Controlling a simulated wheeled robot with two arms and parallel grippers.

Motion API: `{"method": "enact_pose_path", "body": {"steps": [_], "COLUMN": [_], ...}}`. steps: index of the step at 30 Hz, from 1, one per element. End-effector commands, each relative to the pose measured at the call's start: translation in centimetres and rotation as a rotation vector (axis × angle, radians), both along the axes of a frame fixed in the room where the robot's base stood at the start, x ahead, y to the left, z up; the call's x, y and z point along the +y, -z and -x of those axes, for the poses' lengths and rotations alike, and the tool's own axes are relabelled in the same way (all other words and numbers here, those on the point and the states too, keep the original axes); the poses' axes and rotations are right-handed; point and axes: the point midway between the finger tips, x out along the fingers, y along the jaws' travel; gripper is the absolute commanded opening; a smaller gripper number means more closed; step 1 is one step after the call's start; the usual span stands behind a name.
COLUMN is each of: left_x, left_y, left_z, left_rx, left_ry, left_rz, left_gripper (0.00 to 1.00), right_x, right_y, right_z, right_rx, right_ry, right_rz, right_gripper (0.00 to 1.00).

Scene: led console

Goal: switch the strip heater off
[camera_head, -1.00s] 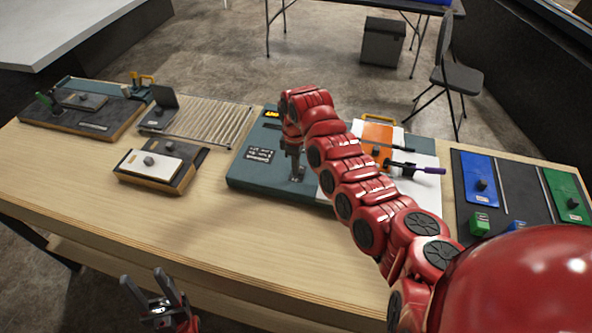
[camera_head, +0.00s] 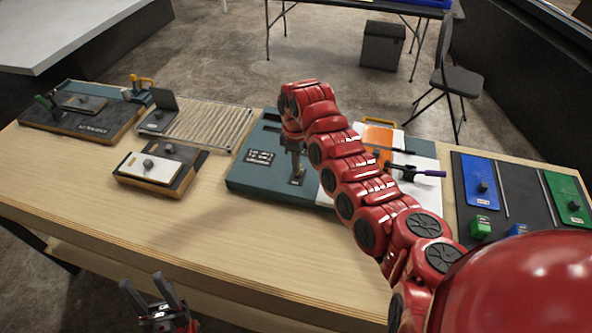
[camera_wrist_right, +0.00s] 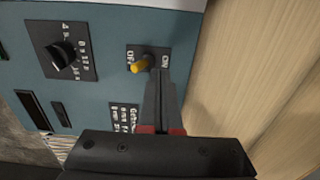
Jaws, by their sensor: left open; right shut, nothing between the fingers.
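The teal console (camera_head: 240,180) stands mid-table in the head view, partly hidden by my right arm. In the right wrist view its panel (camera_wrist_right: 105,35) shows a black dial (camera_wrist_right: 62,55) and a yellow toggle lever (camera_wrist_right: 139,66) between OFF and ON labels. The lever leans left, toward OFF. My right gripper (camera_wrist_right: 160,75) is shut and empty, its fingertips right beside the lever on the ON side; whether they touch it I cannot tell. It also shows over the console in the head view (camera_head: 297,178). My left gripper (camera_head: 150,292) is open and empty before the table's front edge.
A rod rack (camera_head: 210,127) and a small block with a white plate (camera_head: 150,167) stand left of the console. An orange-topped unit (camera_head: 378,137) and a dark board with blue (camera_head: 480,180) and green plates are at right. The front left tabletop is clear.

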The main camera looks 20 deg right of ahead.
Motion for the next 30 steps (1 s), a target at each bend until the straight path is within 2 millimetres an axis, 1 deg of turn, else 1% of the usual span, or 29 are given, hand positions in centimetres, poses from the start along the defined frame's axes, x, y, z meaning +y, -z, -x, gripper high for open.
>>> {"method": "enact_pose_path", "body": {"steps": [1,6,16,19,30], "left_x": [0.0,0.0,0.0,0.0,0.0], "left_y": [-0.2,-0.2,0.1,0.1,0.1], "left_z": [0.0,0.0,0.0,0.0,0.0], "left_rx": [0.0,0.0,0.0,0.0,0.0], "left_ry": [0.0,0.0,0.0,0.0,0.0], "left_rz": [0.0,0.0,0.0,0.0,0.0], "left_gripper": [0.5,0.5,0.5,0.5,0.5], "right_x": [0.0,0.1,0.3,0.3,0.3], "right_y": [-0.6,-2.1,-4.7,-4.9,-4.9], "right_z": [0.0,0.0,0.3,0.4,0.4], "right_rx": [-0.001,-0.006,-0.004,-0.002,-0.001], "right_ry": [0.001,0.002,0.001,0.001,0.001], "right_rz": [0.001,0.0,0.0,0.0,0.0], "right_gripper": [0.0,0.0,0.0,0.0,0.0]}}
